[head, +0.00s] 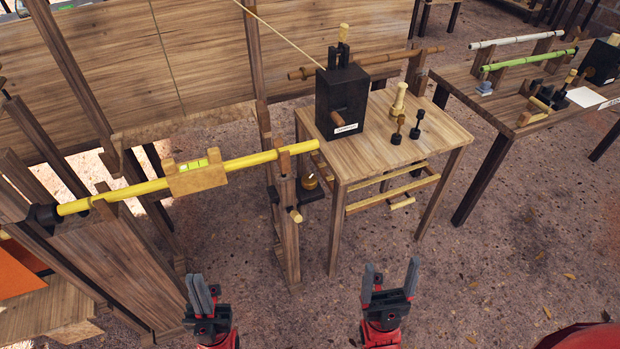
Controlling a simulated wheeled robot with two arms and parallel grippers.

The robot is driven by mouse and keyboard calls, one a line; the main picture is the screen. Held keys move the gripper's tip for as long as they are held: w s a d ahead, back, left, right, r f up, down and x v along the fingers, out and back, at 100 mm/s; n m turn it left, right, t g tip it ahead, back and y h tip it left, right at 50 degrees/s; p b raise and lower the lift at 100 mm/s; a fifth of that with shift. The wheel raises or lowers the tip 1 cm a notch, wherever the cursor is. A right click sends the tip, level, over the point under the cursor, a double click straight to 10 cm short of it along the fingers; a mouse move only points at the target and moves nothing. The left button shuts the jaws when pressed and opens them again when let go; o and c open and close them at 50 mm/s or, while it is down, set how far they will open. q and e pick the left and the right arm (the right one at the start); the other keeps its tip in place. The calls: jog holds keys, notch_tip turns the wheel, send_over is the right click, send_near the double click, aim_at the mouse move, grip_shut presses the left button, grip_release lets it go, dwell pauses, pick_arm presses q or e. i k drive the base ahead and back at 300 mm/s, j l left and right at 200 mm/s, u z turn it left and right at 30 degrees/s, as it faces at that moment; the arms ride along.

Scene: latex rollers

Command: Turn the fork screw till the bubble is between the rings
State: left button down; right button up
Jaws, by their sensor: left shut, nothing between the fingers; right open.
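A long yellow roller (245,161) runs slantwise from a dark end fitting at the left up to a wooden fork (283,158) on a post. A wooden spirit level (197,181) sits on the roller, with a yellow-green vial (192,166) on top. The bubble and rings are too small to tell apart. A light wooden peg (295,215) sticks out of the post below the fork, beside a brass-coloured knob (310,181) on a dark bracket. I cannot tell which is the fork screw. My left gripper (202,293) is shut and empty, low in front. My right gripper (391,283) is open and empty, right of the post.
A wooden table (440,150) behind the post bears a black box (341,100) and several small turned pieces. A second table (500,100) at the right holds a green roller (528,60) and a white one (515,39). Open floor lies in front of the tables.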

aim_at(309, 181)
jog(key=i+j+u, duration=0.3)
jog(key=i, duration=0.2)
jog(key=i+j+u, duration=0.1)
jog(key=i+u, duration=0.2)
jog(key=i, duration=0.25)
